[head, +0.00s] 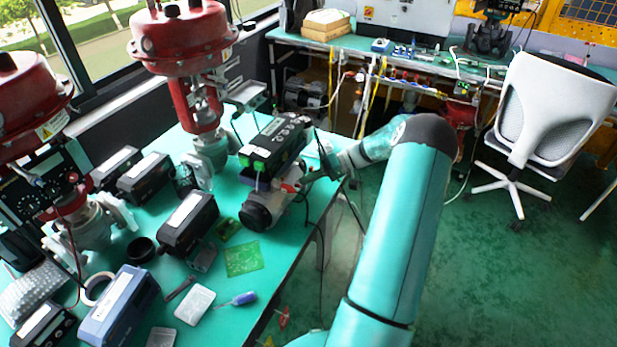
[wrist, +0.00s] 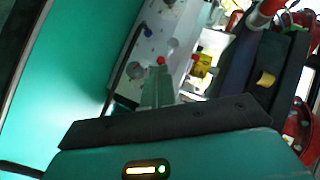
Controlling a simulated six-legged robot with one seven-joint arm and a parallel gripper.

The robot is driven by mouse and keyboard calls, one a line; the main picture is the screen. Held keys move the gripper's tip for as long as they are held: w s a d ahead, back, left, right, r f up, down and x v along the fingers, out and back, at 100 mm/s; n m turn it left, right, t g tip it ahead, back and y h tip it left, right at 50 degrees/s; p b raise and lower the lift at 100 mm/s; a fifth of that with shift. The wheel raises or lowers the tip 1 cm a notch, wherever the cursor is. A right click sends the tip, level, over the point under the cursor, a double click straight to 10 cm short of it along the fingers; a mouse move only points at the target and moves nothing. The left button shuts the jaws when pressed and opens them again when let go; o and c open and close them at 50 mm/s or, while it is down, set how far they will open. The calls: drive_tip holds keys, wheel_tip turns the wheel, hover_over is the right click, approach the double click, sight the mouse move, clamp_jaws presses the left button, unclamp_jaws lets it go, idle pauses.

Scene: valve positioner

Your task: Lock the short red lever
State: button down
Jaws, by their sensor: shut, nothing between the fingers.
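The black valve positioner (head: 274,145) sits on the teal bench in the head view, with a round dark and silver part at its front. A small red piece, which looks like the short red lever (head: 290,187), shows low on its right side. My gripper (head: 307,181) is close beside that piece; contact cannot be told. In the wrist view my gripper (wrist: 159,75) is shut and empty, its narrow fingers pointing at a grey panel. A small red tip (wrist: 161,61) shows just past the fingertips; whether it is the lever is unclear.
Large red valve actuators (head: 185,40) stand behind and left of the positioner. Several black boxes, a blue box (head: 118,305) and a screwdriver (head: 238,299) lie on the bench.

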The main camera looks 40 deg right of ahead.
drive_tip(key=shift+f, duration=0.15)
idle(0.4)
drive_tip(key=shift+r, duration=0.8)
drive_tip(key=shift+w, duration=0.1)
